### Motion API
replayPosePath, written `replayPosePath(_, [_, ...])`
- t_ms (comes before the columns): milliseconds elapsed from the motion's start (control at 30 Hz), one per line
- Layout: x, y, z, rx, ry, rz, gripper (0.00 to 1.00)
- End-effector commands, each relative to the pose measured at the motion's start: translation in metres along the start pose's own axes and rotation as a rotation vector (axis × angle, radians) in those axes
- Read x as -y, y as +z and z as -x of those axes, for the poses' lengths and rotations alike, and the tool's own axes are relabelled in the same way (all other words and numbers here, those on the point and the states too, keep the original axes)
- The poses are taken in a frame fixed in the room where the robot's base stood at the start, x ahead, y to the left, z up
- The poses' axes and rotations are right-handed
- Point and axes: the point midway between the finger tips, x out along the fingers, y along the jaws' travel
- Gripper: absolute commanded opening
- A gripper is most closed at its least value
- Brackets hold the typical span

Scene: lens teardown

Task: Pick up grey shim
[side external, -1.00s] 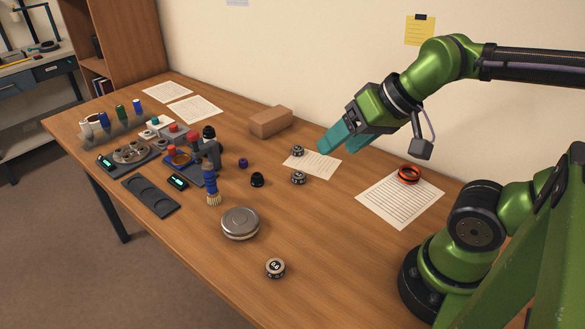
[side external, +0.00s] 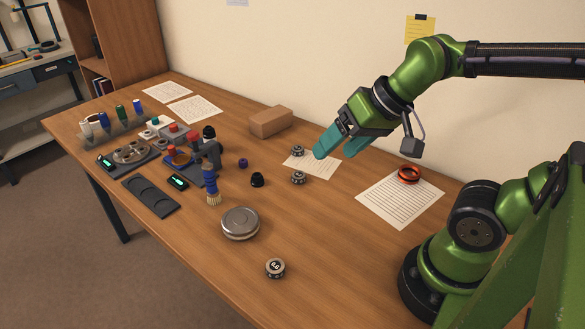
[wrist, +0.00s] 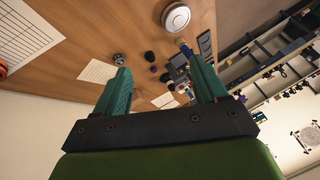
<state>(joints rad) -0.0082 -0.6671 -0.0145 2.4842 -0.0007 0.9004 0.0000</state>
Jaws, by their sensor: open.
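My gripper (side external: 335,153) has teal fingers and is open and empty, above the table just right of a small paper sheet. It also shows in the wrist view (wrist: 162,80). Three small grey-and-black round pieces could be the grey shim; I cannot tell which. One piece (side external: 298,151) is at the sheet's far left edge and another (side external: 298,178) at its near edge, both left of the fingers. The third piece (side external: 275,268), with a pale numbered top, lies at the table's front edge. One piece shows beside the left finger in the wrist view (wrist: 119,59).
A cardboard box (side external: 271,122) stands behind the small sheet (side external: 318,164). A red-orange ring (side external: 409,174) lies on a larger sheet (side external: 388,203) at right. A silver round tin (side external: 240,223), a black cap (side external: 257,180) and a brush (side external: 212,190) stand left. The front-right tabletop is clear.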

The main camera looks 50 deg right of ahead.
Motion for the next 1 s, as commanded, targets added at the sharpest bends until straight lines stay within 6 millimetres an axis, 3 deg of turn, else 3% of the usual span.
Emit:
replayPosePath(267, [-0.017, -0.063, -0.049, 0.182, 0.129, -0.277, 0.72])
replayPosePath(633, [-0.074, -0.147, -0.13, 0.231, 0.5, -0.953, 0.72])
replayPosePath(733, [-0.084, -0.165, -0.139, 0.183, 0.585, -1.135, 0.72])
replayPosePath(833, [-0.084, -0.177, -0.133, 0.133, 0.61, -1.271, 0.72])
replayPosePath(1000, [-0.083, -0.173, -0.133, 0.12, 0.634, -1.374, 0.72])
